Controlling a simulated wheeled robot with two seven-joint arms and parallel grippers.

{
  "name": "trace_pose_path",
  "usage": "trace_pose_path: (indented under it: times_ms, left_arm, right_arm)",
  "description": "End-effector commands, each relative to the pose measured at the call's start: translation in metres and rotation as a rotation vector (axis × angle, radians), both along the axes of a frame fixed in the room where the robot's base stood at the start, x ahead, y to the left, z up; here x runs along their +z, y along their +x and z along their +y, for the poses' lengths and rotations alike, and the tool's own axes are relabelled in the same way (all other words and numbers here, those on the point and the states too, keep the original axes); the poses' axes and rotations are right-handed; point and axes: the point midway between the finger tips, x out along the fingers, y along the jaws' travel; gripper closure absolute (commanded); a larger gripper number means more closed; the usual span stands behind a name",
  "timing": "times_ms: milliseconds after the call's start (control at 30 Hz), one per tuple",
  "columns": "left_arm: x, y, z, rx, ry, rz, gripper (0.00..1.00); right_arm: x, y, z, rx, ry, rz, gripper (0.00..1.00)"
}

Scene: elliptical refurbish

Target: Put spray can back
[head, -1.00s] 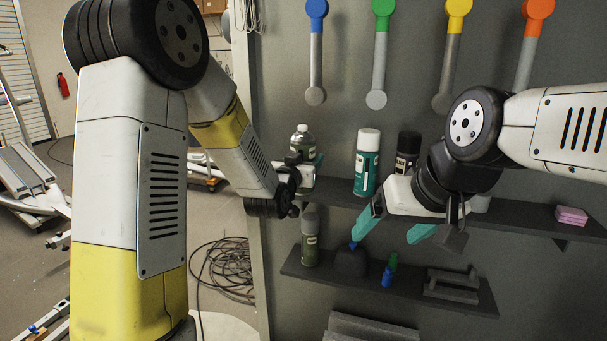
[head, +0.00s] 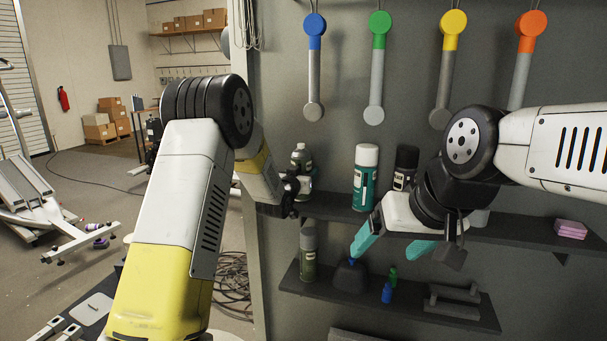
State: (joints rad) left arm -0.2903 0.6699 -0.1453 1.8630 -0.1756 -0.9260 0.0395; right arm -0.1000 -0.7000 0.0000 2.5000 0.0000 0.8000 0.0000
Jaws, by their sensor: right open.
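A teal spray can (head: 366,180) with a white cap stands upright on the upper shelf (head: 520,233). A dark can (head: 404,168) stands just right of it. Which can the task means is unclear. My right gripper (head: 393,246) is open and empty, its teal fingers apart in front of the upper shelf, below the teal can.
The lower shelf also holds a dark container with a blue tip (head: 350,278), small blue (head: 387,293) and green bottles, and a grey bracket (head: 454,302). Pink blocks (head: 571,229) lie at the upper shelf's right. A cable lies on the floor left.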

Motion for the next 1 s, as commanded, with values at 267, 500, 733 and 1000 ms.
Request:
trace_pose_path:
  times_ms: [267, 500, 733, 1000]
  left_arm:
    - [-0.004, 0.000, 0.000, 0.000, -0.002, -0.005, 1.00]
    - [-0.008, 0.000, 0.000, 0.000, 0.000, -0.001, 0.23]
    - [-0.008, 0.000, 0.000, 0.000, -0.001, -0.002, 0.19]
    - [-0.005, -0.011, 0.004, 0.000, 0.000, 0.000, 0.19]
  right_arm:
    - [0.000, 0.000, 0.000, 0.000, 0.000, 0.000, 0.18]
    - [0.000, 0.000, 0.000, 0.000, 0.000, 0.000, 0.18]
    - [0.000, 0.000, 0.000, 0.000, 0.000, 0.000, 0.18]
    - [0.000, 0.000, 0.000, 0.000, 0.000, 0.000, 0.18]
